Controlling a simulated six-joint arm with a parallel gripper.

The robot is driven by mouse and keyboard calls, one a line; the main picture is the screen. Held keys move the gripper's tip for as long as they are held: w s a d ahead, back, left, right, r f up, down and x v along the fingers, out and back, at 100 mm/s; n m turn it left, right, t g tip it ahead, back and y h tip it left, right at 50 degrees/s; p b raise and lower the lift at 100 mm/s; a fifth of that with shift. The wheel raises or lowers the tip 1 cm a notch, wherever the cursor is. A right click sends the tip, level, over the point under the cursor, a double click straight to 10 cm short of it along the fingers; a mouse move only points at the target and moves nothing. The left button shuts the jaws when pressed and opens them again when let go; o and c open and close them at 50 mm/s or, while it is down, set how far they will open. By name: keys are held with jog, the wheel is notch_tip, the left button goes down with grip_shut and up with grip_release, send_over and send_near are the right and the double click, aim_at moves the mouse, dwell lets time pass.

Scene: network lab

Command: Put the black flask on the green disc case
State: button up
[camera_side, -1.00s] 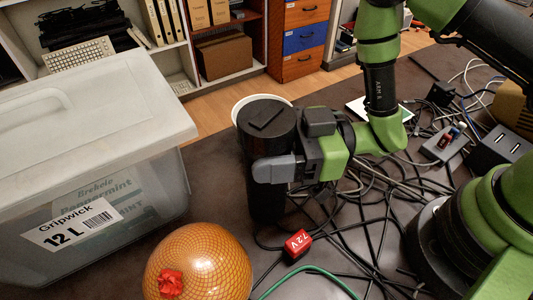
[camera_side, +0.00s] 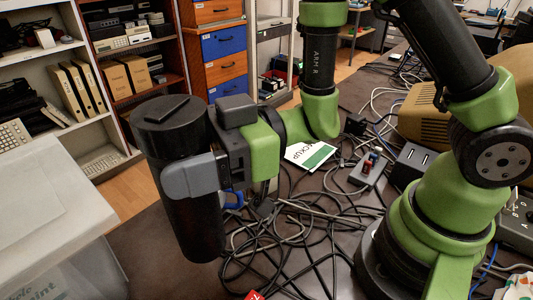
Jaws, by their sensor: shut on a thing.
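The black flask (camera_side: 194,222) is a tall dark cylinder with a flat ridged lid, left of centre. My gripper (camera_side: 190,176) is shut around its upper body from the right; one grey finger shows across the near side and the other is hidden. The flask is nearly upright and appears to be held above the dark table. The flat case (camera_side: 310,155), white and green with lettering that seems to read "BACKUP", lies on the table behind my forearm, right of the flask. My arm hides part of it.
A clear lidded bin (camera_side: 50,215) stands at the left front. Tangled black cables (camera_side: 290,240) cover the table in the middle. A grey socket box (camera_side: 368,169) and a black two-slot box (camera_side: 412,163) stand right of the case. A beige device (camera_side: 425,115) is behind them.

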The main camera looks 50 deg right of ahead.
aim_at(168, 110)
notch_tip(168, 110, up, 7)
jog(key=shift+f, duration=0.2)
jog(key=w+d+m+t+h, duration=0.3)
jog(key=w+d+t, duration=0.1)
jog(key=d, duration=0.4)
jog(key=w+d+m+t+h, duration=0.3)
jog(key=w+d, duration=0.2)
jog(key=d, duration=0.3)
jog(key=s+d+m+t+h, duration=0.25)
jog(key=d+m+h, duration=0.65)
jog(key=d, duration=1.2)
notch_tip(168, 110, down, 15)
jog(key=n+h, duration=0.1)
jog(key=n, duration=0.1)
jog(key=shift+w+a+f+t, duration=0.15)
jog(key=shift+a+t, duration=0.1)
jog(key=shift+t, duration=0.2)
